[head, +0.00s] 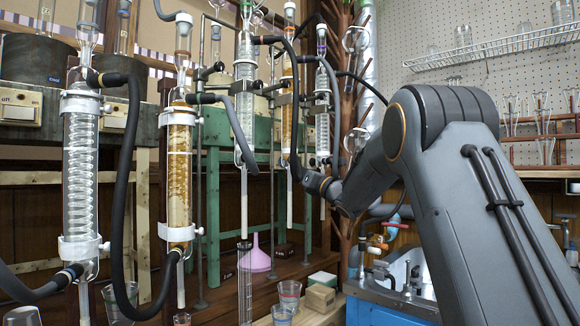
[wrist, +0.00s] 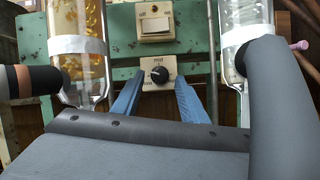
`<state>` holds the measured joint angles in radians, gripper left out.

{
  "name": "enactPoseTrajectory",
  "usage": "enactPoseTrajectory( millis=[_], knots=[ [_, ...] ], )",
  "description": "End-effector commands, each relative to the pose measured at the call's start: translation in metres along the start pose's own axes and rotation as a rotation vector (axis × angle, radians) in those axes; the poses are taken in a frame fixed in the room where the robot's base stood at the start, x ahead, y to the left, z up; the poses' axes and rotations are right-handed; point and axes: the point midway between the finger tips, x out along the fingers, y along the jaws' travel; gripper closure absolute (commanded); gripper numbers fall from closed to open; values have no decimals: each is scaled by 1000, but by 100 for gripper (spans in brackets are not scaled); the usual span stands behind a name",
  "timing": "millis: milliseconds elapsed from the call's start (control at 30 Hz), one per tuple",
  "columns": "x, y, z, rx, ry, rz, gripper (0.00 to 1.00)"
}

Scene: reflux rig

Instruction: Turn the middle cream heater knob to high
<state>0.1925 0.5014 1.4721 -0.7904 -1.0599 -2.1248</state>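A cream heater knob plate (wrist: 146,68) with a round black knob (wrist: 159,75) is mounted on a green frame in the wrist view. A white mark shows on the knob, but the lettering is too small to read surely. The blue fingers of my gripper (wrist: 159,84) are apart, one to the left and one to the right below the knob, with nothing between them. I cannot tell how far short of the knob the tips are. In the head view my arm reaches toward the green frame, and the knob is not clearly visible there.
A cream rocker switch (wrist: 155,27) sits above the knob. A glass column with amber contents (wrist: 78,20) stands close on the left, and a clear column (wrist: 244,15) close on the right. Black hoses and more glass columns (head: 180,160) crowd the head view.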

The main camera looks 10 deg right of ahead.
Motion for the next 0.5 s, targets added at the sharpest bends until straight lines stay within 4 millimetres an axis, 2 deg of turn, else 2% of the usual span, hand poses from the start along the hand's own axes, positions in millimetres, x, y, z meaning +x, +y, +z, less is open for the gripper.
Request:
enactPoseTrajectory(
  millis=[300, 500],
  knots=[
    [-50, 1, 1, 1, 0, -1, 61],
    [-63, 1, 0, 0, 0, 0, 61]
  ],
)
